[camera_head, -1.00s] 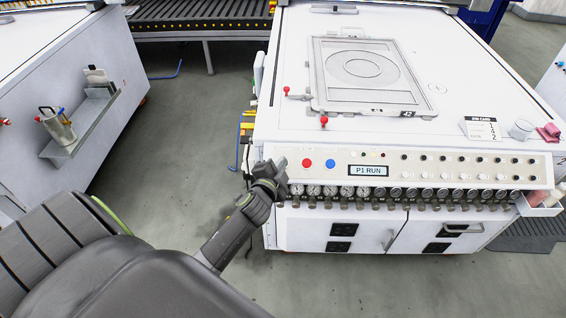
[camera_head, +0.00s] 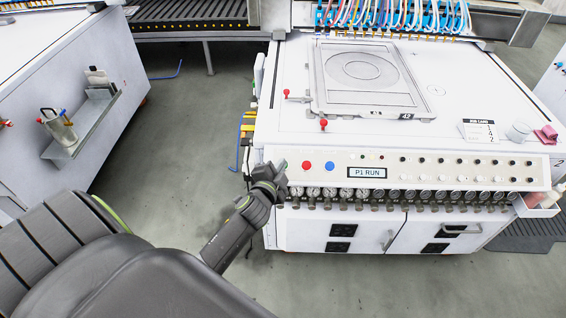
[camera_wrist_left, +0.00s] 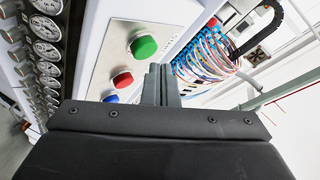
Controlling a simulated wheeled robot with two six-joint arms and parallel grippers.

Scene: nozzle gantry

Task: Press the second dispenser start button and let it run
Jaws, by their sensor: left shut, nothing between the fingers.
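The dispenser's front panel (camera_head: 468,170) carries a red button (camera_head: 306,165), a blue button (camera_head: 329,166) and a display (camera_head: 367,172) reading "P1 RUN". My left gripper (camera_head: 280,167) is shut and empty at the panel's left end, left of the red button. In the left wrist view a green button (camera_wrist_left: 144,46), the red button (camera_wrist_left: 122,80) and the blue button (camera_wrist_left: 110,98) sit in a row. The shut fingers (camera_wrist_left: 161,80) are beside the green and red buttons; I cannot tell whether they touch the panel. In the head view my gripper seems to hide the green button. My right gripper is out of view.
A row of gauges (camera_head: 400,195) runs under the panel. A gantry with coloured hoses (camera_head: 395,15) and blue nozzles is over the table's back. A framed plate (camera_head: 368,107) lies on the white table top. A grey shelf (camera_head: 80,140) juts from the left cabinet.

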